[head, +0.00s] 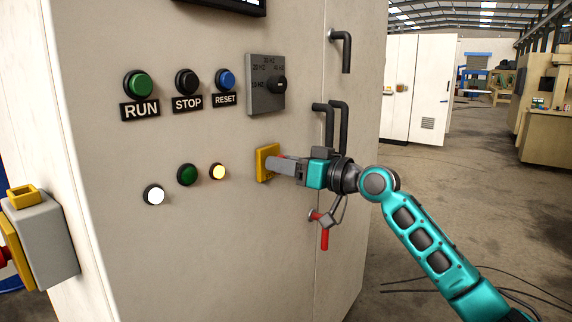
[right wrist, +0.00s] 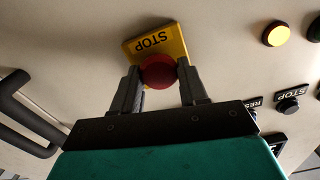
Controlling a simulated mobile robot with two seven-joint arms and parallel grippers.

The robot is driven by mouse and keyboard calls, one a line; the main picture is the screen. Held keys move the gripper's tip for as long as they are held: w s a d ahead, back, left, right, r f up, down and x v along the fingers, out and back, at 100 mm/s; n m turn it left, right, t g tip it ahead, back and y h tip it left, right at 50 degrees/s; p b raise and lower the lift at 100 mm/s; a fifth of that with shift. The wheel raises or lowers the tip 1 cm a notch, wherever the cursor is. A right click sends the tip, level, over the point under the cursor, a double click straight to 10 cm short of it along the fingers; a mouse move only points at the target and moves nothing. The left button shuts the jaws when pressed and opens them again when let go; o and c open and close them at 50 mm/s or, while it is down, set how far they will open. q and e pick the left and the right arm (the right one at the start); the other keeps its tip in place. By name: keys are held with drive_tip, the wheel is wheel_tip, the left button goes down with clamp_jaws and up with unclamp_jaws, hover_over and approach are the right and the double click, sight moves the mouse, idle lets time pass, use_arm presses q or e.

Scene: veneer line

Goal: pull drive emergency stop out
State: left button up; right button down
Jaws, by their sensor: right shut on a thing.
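The drive emergency stop is a red mushroom button (right wrist: 158,72) on a yellow plate marked STOP (right wrist: 153,43), on the front of the grey cabinet. The yellow plate also shows in the head view (head: 264,163), right of the lamps. My right gripper (head: 277,165) reaches it from the right; in the right wrist view its two fingers (right wrist: 158,84) stand on either side of the red button, shut on it. In the head view the button is mostly hidden by the gripper. My left gripper is not in view.
Above are the RUN (head: 138,83), STOP (head: 187,82) and RESET (head: 225,79) buttons and a speed knob (head: 267,85). A white lamp (head: 154,194) and a yellow lamp (head: 217,172) are lit. Black door handles (head: 340,122) and a red-handled part (head: 323,232) are near my right arm.

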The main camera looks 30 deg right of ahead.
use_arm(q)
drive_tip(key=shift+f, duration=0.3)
use_arm(e)
drive_tip(key=shift+s+d, duration=0.15)
drive_tip(key=shift+s, duration=0.3)
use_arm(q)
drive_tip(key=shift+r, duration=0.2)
use_arm(e)
drive_tip(key=c, duration=0.6)
unclamp_jaws()
drive_tip(key=shift+s+d, duration=0.1)
drive_tip(key=shift+s, duration=0.05)
use_arm(q)
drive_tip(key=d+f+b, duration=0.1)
drive_tip(key=b, duration=0.1)
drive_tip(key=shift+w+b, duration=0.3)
drive_tip(key=shift+b, duration=0.05)
use_arm(e)
drive_tip(key=v, duration=1.2)
drive_tip(key=shift+s+d, duration=0.2)
drive_tip(key=shift+s, duration=0.15)
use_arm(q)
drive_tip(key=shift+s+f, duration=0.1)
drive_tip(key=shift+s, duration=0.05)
